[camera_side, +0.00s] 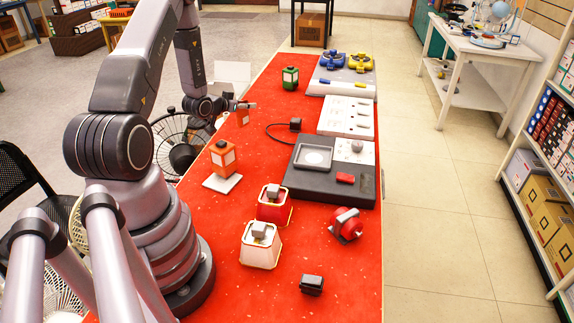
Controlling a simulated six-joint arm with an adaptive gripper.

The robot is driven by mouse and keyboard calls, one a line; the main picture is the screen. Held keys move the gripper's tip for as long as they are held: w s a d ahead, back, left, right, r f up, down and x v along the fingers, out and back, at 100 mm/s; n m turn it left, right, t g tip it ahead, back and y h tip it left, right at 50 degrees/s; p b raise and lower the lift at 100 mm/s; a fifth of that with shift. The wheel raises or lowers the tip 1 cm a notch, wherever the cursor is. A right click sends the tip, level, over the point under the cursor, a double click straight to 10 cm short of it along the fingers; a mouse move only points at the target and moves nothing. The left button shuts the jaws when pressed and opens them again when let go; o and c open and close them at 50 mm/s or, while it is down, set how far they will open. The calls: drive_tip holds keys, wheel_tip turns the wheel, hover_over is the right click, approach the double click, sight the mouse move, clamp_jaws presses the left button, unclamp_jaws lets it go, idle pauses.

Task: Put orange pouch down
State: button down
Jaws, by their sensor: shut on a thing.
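My gripper (241,106) is at the far left part of the red table, beyond an orange box-shaped item. It is shut on a small orange pouch (243,118), which hangs just below the fingers. The pouch is small in the picture, and I cannot tell whether its bottom touches the table. The fingers themselves are hard to make out at this size.
Grey and white panels line the right side.

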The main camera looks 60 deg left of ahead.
drive_tip(key=w+a+f, duration=0.1)
drive_tip(key=f, duration=0.1)
drive_tip(key=w+a+f, duration=0.1)
drive_tip(key=f, duration=0.1)
drive_tip(key=w+a+f, duration=0.1)
drive_tip(key=w+f, duration=0.1)
drive_tip(key=shift+a, duration=0.3)
drive_tip(key=shift+w+a+f, duration=0.1)
drive_tip(key=shift+f, duration=0.75)
drive_tip(key=shift+w+a+f, duration=0.1)
drive_tip(key=shift+f, duration=0.75)
drive_tip(key=shift+f, duration=0.15)
drive_tip(key=c, duration=1)
unclamp_jaws()
drive_tip(key=shift+o, duration=0.2)
